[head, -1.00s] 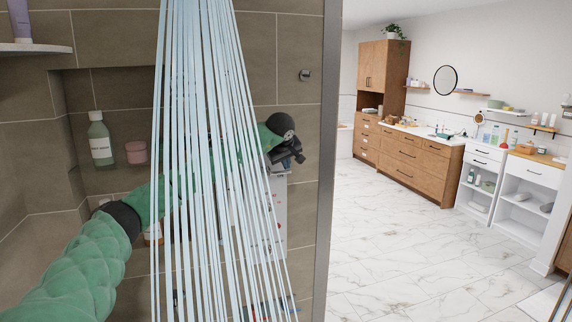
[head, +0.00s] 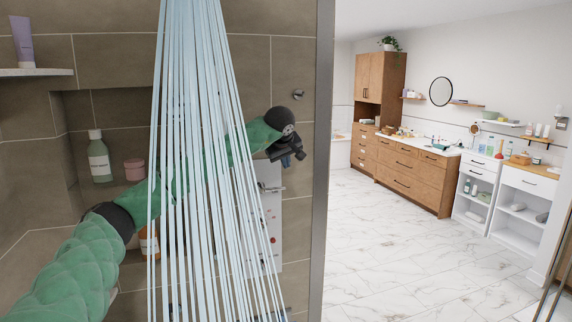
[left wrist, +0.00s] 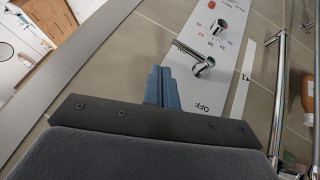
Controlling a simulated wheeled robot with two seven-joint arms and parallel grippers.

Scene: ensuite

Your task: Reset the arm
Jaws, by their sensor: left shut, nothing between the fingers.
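My left arm reaches in from the left of the head view, behind streams of running shower water (head: 205,150). My left gripper (head: 296,153) is at the right of the streams, in front of the tiled wall. In the left wrist view its blue fingers (left wrist: 159,86) are shut together with nothing between them. Beyond them is the shower control panel (left wrist: 232,60) with a chrome lever (left wrist: 200,62), apart from the fingers as far as I can tell. The panel also shows in the head view (head: 268,215), partly behind the water. My right gripper is out of view.
A grey frame edge (head: 322,180) stands close to the right of the left gripper. Beyond it lie open marble floor (head: 400,235) and wooden cabinets (head: 410,175).

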